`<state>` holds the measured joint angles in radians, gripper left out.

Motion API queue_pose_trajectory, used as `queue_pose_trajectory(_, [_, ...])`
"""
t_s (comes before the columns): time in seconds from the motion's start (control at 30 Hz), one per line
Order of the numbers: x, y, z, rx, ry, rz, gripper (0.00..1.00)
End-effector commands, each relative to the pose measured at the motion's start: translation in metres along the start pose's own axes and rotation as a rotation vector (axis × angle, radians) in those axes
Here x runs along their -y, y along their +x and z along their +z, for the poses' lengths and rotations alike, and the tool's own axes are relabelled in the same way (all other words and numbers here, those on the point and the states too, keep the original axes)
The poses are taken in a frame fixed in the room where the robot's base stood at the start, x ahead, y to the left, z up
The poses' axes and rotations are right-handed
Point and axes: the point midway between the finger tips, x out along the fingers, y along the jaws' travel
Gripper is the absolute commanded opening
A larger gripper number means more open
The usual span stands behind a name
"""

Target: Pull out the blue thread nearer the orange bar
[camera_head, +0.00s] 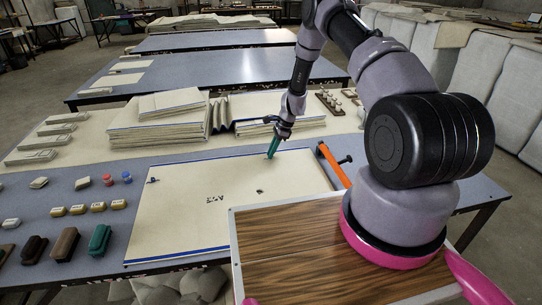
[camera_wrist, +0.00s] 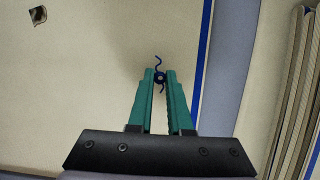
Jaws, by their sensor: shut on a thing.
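My gripper (camera_head: 270,156) has teal fingers and points down at the cream cloth (camera_head: 180,215), close to its far blue-striped edge. In the wrist view my gripper (camera_wrist: 160,80) is shut on a blue thread (camera_wrist: 159,63). The thread has a dark knot-like middle between the fingertips, and a wavy end sticks out beyond them. I cannot tell whether it is clear of the cloth. The orange bar (camera_head: 333,164) lies at the cloth's right edge, to the right of my gripper. Another small blue thread (camera_head: 152,180) lies on the cloth's left side.
Folded cloth stacks (camera_head: 160,122) stand behind the cloth. Blue and red spools (camera_head: 127,177), yellow pieces (camera_head: 98,207) and dark brushes (camera_head: 66,245) sit on the left. A dark mark (camera_head: 215,198) and a small brown patch (camera_head: 260,191) are on the cloth.

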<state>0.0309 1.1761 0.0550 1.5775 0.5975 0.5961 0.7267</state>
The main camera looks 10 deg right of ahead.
Motion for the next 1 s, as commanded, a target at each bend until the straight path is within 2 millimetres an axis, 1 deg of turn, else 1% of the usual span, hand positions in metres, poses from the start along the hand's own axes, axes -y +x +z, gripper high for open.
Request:
queue_pose_trajectory(0.2, [0.000, -0.041, 0.018, 0.000, -0.002, -0.002, 0.00])
queue_pose_trajectory(0.3, [0.001, -0.059, 0.025, 0.000, -0.002, -0.003, 0.00])
queue_pose_trajectory(0.4, [0.000, -0.072, 0.030, -0.001, -0.001, -0.001, 0.00])
queue_pose_trajectory(0.6, [0.000, -0.091, 0.038, 0.000, -0.001, -0.001, 0.00])
queue_pose_trajectory(1.0, [0.000, -0.121, 0.050, 0.000, 0.000, -0.001, 0.00])
